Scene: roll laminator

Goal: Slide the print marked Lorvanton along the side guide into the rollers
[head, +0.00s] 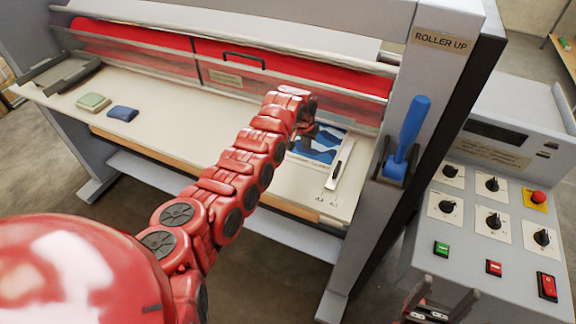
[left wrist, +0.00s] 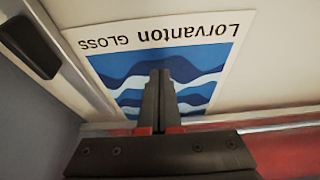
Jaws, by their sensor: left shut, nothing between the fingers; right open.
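The print marked Lorvanton (left wrist: 200,45) has blue and white waves and lies flat on the feed table; its lettering is upside down in the left wrist view. In the head view the print (head: 318,150) is partly hidden by my left arm. My right gripper (head: 442,298) is open, near the control panel.
The red rollers (head: 300,72) span the machine behind a clear guard. A blue lever (head: 405,138) stands on the right post under a ROLLER UP label (head: 441,40). A green pad (head: 93,102) and a blue pad (head: 123,113) lie far left. The control console (head: 490,190) stands right.

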